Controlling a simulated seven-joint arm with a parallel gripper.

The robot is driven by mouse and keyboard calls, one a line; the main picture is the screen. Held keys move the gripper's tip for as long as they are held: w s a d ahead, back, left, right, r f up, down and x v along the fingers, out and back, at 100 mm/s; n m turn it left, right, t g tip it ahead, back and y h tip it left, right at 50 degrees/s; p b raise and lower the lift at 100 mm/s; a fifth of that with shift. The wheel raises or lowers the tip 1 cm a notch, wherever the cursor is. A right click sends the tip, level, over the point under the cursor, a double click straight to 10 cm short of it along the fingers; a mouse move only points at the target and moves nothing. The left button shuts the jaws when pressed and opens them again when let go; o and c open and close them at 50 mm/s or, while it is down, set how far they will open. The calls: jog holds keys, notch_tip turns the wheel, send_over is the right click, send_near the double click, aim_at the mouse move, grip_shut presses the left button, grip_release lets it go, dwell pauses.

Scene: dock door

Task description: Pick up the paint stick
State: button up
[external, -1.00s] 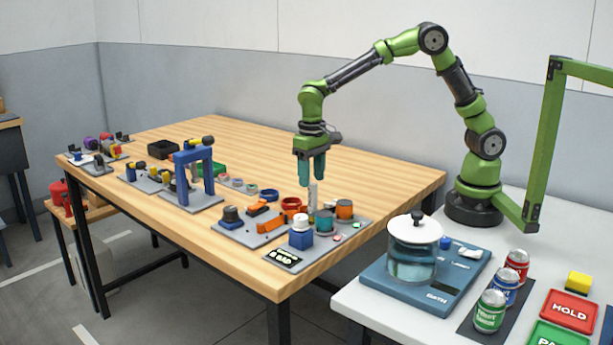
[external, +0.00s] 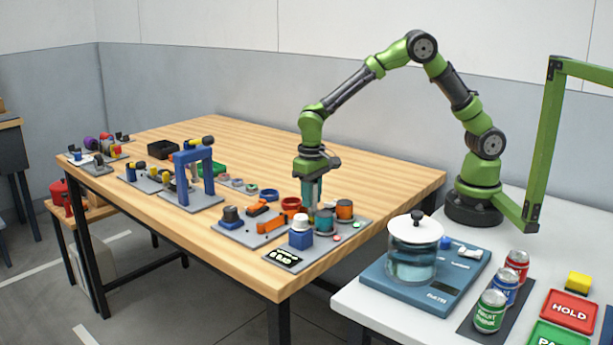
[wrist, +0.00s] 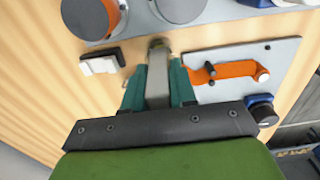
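The paint stick (wrist: 157,86) is a pale grey upright bar between the two teal fingers in the wrist view, with a small brownish round piece at its far end. My gripper (external: 313,201) points straight down over the near right part of the wooden table. Its fingers (wrist: 158,78) are close together and press against both sides of the stick. In the external view the fingers hide most of the stick. I cannot tell whether its lower end is clear of its support.
Orange and teal-grey cylinders (external: 344,209) stand close to the right of my gripper. A blue block with a white cap (external: 300,234) is in front. A plate with an orange clamp (wrist: 236,70) lies beside it. The back of the wooden table (external: 370,165) is clear.

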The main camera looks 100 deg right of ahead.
grip_shut()
jog(key=shift+r, duration=0.15)
